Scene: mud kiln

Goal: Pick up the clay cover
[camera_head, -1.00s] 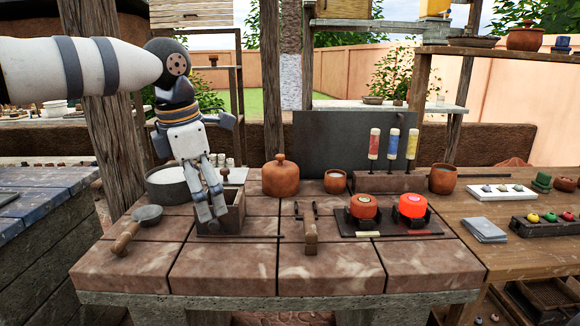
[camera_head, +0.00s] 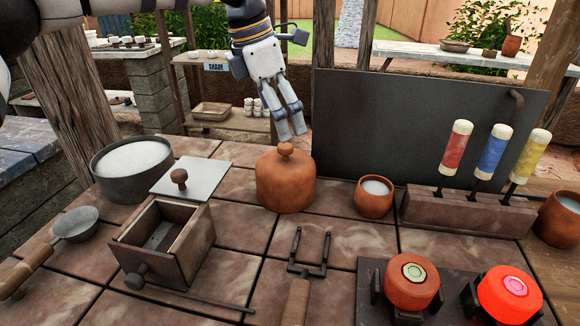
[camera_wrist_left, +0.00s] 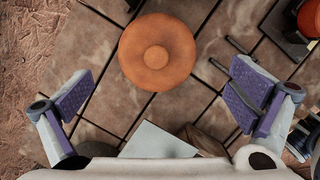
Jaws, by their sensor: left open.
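The clay cover (camera_head: 286,182) is a round orange-brown dome with a small knob on top. It stands upright on the tiled table, near the middle of the head view. In the left wrist view the clay cover (camera_wrist_left: 157,52) shows from above, ahead of the fingers and centred between them. My left gripper (camera_head: 292,130) hangs just above its knob in the head view, fingers pointing down. In the wrist view the left gripper (camera_wrist_left: 160,92) has its two purple-padded fingers wide apart with nothing between them. My right gripper is not in view.
A wooden box (camera_head: 164,245) and a grey lid plate (camera_head: 205,181) lie left of the cover. A clay cup (camera_head: 373,199) stands close on its right. A dark upright panel (camera_head: 415,125) stands behind. A glowing orange pot (camera_head: 508,294) sits at front right.

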